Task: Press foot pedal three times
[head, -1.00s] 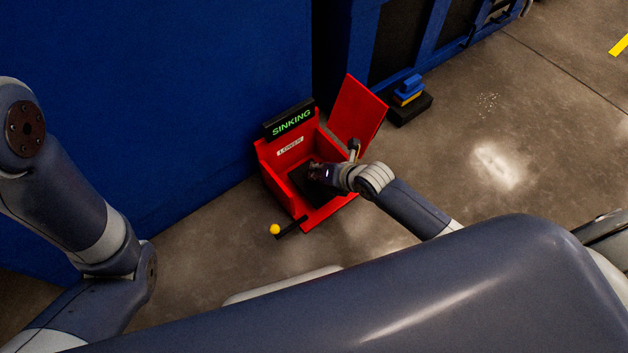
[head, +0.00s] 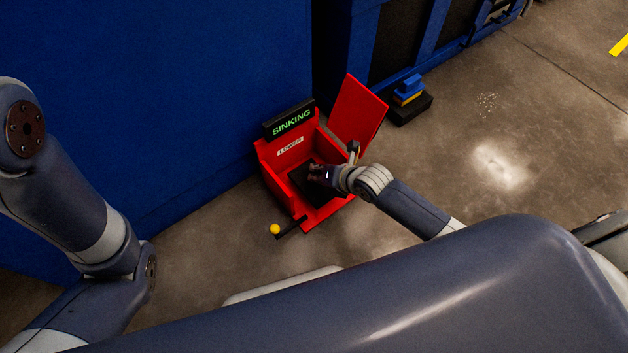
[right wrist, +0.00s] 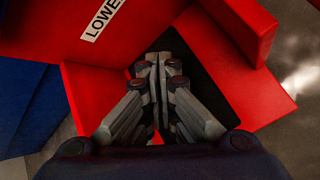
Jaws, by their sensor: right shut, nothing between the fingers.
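The foot pedal (head: 302,183) is a black plate inside a red open box (head: 325,216) on the floor. It also shows as a dark patch beside my fingers in the right wrist view (right wrist: 201,62). A black sign (head: 290,121) on the box's back reads "SINKING" in green, and a white label (head: 290,147) below it reads "LOWER". My right gripper (head: 314,172) is shut and empty, with its fingers inside the box over the pedal; whether they touch it I cannot tell. The fingertips (right wrist: 158,62) are together in the right wrist view. My left gripper is out of view.
A red side panel (head: 357,112) stands raised at the box's right. A black lever with a yellow knob (head: 275,229) sticks out at its front left. A blue wall (head: 150,90) rises behind. A black-and-blue pedal-like object (head: 409,100) sits farther right. Open concrete floor lies right.

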